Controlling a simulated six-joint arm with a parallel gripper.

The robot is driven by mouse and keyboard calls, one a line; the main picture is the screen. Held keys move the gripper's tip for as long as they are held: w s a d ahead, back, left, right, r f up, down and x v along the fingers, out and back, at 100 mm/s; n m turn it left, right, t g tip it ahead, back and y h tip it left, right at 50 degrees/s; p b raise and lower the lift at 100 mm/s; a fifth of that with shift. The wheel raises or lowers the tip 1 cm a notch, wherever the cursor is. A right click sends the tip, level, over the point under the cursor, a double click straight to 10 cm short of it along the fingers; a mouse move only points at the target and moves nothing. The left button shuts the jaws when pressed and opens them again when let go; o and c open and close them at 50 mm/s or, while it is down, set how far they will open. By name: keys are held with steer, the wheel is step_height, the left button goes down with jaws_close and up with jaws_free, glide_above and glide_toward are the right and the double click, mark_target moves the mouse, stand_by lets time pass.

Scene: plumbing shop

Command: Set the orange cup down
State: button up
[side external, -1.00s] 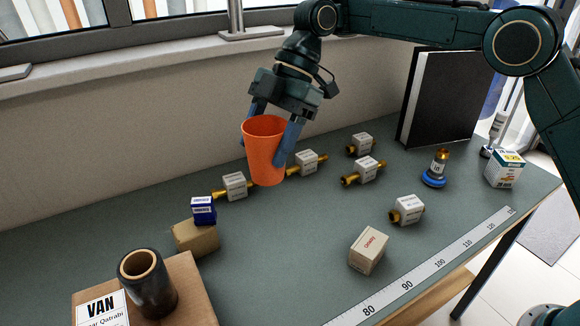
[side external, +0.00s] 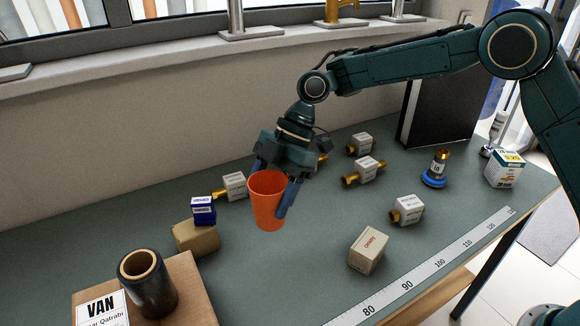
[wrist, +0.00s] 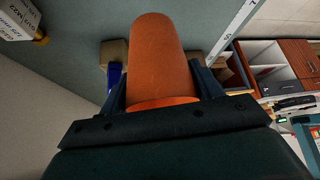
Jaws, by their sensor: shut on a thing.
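The orange cup (side external: 266,202) is upright between the fingers of my gripper (side external: 272,184) in the side view, low over the left middle of the bench. My gripper is shut on it, with one blue finger at each side. I cannot tell for certain whether its base touches the bench. In the wrist view the orange cup (wrist: 160,60) fills the middle, between the two fingers of my gripper (wrist: 165,85).
The green-grey bench (side external: 310,270) is clear just in front of the cup. White-tagged brass fittings (side external: 364,170) lie behind and right. A cream box (side external: 368,251) stands front right.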

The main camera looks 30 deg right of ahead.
mark_target(270, 211)
steer(key=shift+f, duration=2.25)
steer(key=shift+f, duration=2.1)
steer(key=shift+f, duration=0.1)
steer(key=o, duration=1)
steer(key=shift+c, duration=0.2)
steer(key=v, duration=1.2)
